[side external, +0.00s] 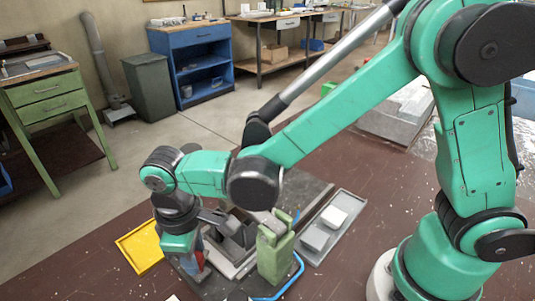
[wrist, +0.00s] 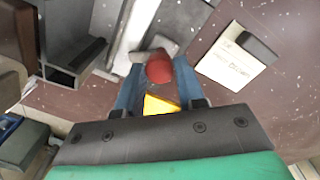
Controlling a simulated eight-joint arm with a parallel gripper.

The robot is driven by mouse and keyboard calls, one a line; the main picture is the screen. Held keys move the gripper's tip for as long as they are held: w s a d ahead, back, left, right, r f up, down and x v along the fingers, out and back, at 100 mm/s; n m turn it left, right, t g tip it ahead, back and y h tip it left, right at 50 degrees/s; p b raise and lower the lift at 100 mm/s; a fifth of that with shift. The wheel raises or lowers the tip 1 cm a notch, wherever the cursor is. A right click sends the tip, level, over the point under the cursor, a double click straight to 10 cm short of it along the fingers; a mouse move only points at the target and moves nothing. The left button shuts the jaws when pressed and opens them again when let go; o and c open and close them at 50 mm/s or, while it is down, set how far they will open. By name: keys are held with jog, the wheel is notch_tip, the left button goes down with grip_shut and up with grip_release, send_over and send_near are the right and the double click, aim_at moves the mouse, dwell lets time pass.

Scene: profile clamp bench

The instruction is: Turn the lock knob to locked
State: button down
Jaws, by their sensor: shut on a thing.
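The red lock knob (wrist: 159,68) sits between the blue fingers of my gripper (wrist: 158,84) in the wrist view. My gripper is shut on it. In the side view my gripper (side external: 195,262) points down at the bench fixture, and a bit of red (side external: 202,260) shows at its fingers. The knob's base is mostly hidden, and I cannot read its lock position. A grey metal profile (wrist: 72,57) lies left of the fingers in the wrist view.
A green clamp-like block (side external: 275,252) and blue tubing (side external: 288,283) stand right of my gripper. A grey tray (side external: 345,208) holds pale blocks. A yellow tray (side external: 137,252) is at left. A written card (wrist: 228,65) lies right of the knob.

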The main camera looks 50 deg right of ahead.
jog(key=m, duration=0.5)
jog(key=shift+m, duration=0.4)
dwell(0.4)
jog(key=c, duration=0.5)
grip_release()
jog(key=shift+c, duration=0.2)
jog(key=shift+a+r, duration=0.1)
jog(key=shift+r, duration=2.75)
jog(key=d+r+m+t+y, duration=0.2)
jog(key=d+r+t, duration=0.3)
jog(key=r, duration=0.1)
jog(key=s+d+f+t+h, duration=0.1)
jog(key=s+d+f+t, duration=0.1)
jog(key=d, duration=1.2)
jog(key=shift+s+h, duration=0.3)
jog(key=shift+s, duration=0.05)
